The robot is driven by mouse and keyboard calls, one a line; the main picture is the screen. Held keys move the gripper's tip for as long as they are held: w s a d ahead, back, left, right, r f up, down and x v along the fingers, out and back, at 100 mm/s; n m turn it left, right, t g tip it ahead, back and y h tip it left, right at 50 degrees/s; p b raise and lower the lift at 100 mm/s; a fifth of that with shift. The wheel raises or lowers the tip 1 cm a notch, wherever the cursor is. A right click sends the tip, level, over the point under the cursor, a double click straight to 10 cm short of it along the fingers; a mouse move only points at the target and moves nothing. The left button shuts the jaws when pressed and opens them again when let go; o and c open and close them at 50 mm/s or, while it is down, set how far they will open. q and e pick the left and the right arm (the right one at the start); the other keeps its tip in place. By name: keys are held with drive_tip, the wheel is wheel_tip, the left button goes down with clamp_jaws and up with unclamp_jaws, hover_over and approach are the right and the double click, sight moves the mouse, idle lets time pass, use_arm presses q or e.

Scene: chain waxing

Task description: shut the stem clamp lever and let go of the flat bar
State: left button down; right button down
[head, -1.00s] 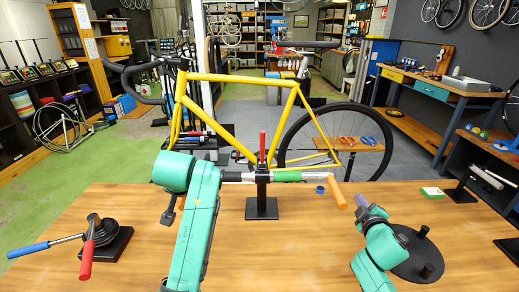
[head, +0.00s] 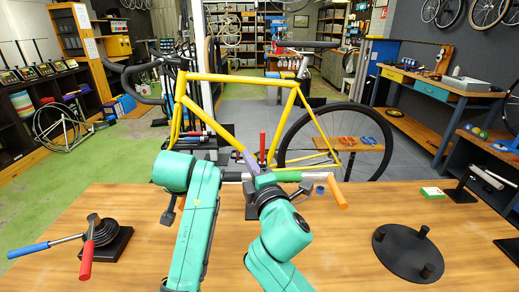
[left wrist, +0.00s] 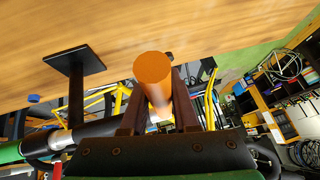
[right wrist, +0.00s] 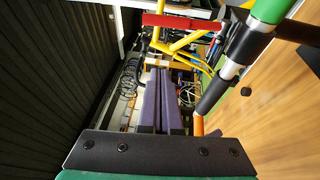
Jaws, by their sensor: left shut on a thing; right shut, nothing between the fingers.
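The flat bar lies level across a black stand (head: 252,212), with a silver part (head: 320,176) and an orange grip (head: 341,195) showing at right. The red stem clamp lever (head: 263,141) stands upright; in the right wrist view it is the red strip (right wrist: 182,21). My left gripper (left wrist: 153,92) is shut on the bar's other orange grip (left wrist: 153,68); in the head view my left arm hides this hold. My right gripper (head: 244,153) is shut and empty, its purple fingers just left of the lever in the head view; I cannot tell whether they touch it.
A black round plate (head: 409,253) with short pegs lies at the table's right. A black tool with blue and red handles (head: 97,238) sits at left. A green-and-white box (head: 432,193) is near the far right edge. A yellow bicycle (head: 236,79) stands behind the table.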

sight(262, 148)
drive_tip(key=w+d, duration=0.1)
drive_tip(key=w, duration=0.2)
drive_tip(key=w+d, duration=0.1)
drive_tip(key=shift+w+d+r, duration=0.2)
drive_tip(key=shift+d+r, duration=0.05)
drive_tip(key=shift+d, duration=0.05)
drive_tip(key=shift+r, duration=0.1)
drive_tip(key=shift+w+r+m+g, duration=0.2)
drive_tip(key=shift+w+m+g, duration=0.1)
drive_tip(key=shift+w+g, duration=0.15)
drive_tip(key=shift+w+g+h, duration=0.2)
drive_tip(key=shift+g+h, duration=0.3)
drive_tip(key=shift+g, duration=0.25)
